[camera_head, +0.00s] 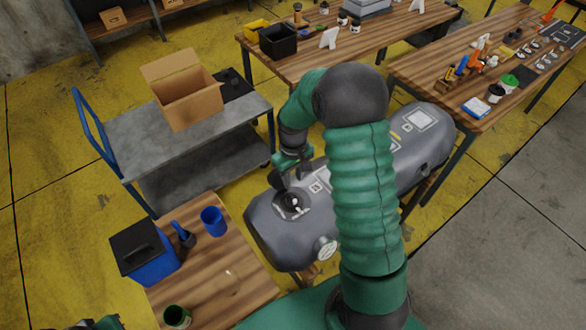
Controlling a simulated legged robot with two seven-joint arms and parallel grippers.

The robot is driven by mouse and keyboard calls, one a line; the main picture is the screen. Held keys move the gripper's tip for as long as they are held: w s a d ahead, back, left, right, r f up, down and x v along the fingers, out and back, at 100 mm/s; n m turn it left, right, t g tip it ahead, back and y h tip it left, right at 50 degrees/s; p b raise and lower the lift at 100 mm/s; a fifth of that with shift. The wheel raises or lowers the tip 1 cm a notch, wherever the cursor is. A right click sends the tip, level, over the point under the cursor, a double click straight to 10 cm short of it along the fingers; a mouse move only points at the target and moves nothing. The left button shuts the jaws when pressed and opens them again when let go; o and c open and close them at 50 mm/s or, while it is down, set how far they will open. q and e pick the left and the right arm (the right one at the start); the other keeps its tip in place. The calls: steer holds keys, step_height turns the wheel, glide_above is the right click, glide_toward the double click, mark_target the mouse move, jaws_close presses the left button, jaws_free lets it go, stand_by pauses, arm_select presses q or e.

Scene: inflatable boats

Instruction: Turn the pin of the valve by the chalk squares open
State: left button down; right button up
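A grey inflatable tube (270,238) lies on a stand in the middle of the view. On its near left part is a round black valve (292,204) with a small pale pin at its centre. A small white square mark (316,187) is beside this valve. My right gripper (292,181) is just above the valve, its dark fingers apart and pointing down; I see nothing held. Whether a finger touches the valve is unclear. My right arm hides the tube's middle. A green and dark part of my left arm shows at the bottom left edge; its fingers cannot be made out.
A round pale gauge-like fitting (326,248) is on the tube's near end. A wooden table (252,262) with a blue box (146,262) and a blue cup (213,221) stands left. A grey cart (135,130) carries an open cardboard box (187,97). Cluttered workbenches stand behind.

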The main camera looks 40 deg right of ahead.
step_height(320, 180, up, 6)
stand_by(0.5)
steer(key=s+a+f+t+b, duration=0.1)
steer(key=s+a, duration=0.2)
steer(key=a, duration=0.3)
steer(key=s+a+f+b, duration=0.1)
steer(key=s+a, duration=0.1)
steer(key=a, duration=0.4)
steer(key=s+a+f+n+t+b, duration=0.1)
steer(key=s+a, duration=0.2)
steer(key=a, duration=0.3)
steer(key=shift+s+t+b, duration=0.3)
steer(key=shift+b, duration=0.1)
